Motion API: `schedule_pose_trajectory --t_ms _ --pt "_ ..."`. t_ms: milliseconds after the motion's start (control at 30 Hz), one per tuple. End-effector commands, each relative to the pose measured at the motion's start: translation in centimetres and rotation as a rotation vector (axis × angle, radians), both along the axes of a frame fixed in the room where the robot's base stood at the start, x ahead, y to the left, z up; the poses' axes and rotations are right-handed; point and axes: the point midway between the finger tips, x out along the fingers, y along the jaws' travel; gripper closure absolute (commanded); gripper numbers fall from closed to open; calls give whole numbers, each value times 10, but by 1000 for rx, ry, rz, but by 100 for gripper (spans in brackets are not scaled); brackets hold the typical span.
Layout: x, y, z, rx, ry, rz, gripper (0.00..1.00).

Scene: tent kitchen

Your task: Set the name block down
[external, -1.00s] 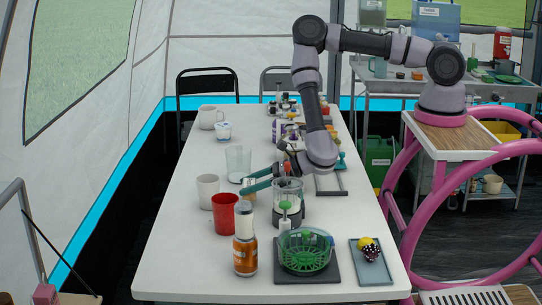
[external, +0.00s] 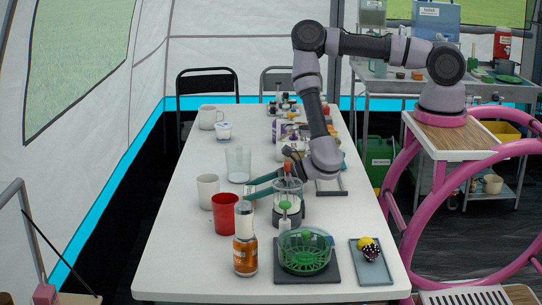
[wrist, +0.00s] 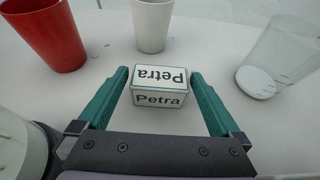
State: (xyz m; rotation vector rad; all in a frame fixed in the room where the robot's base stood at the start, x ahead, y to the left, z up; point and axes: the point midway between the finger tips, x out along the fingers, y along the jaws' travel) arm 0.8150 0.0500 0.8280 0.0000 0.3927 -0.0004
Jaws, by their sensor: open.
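The name block (wrist: 160,86) is a small white block with black "Petra" lettering on its top and front faces. In the wrist view it appears to rest on the white table, between my gripper's fingertips. My gripper (wrist: 160,76) is open, with a teal finger on each side of the block and a visible gap to both. In the external view my gripper (external: 250,189) is low over the table, beside the clear jar (external: 289,190). The block is hard to make out there.
A red cup (wrist: 45,35), a white cup (wrist: 152,24) and a clear glass (wrist: 275,60) stand around the block. In the external view an orange can (external: 245,256) and a green basket (external: 305,250) are nearer the camera.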

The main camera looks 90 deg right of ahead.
Motion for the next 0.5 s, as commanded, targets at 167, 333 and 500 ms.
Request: schedule_pose_trajectory --t_ms 167,333,500 --pt "-36 1 16 -2 1 5 0" --pt "-69 1 28 -1 1 5 0" --pt "-89 1 37 -1 1 3 0"
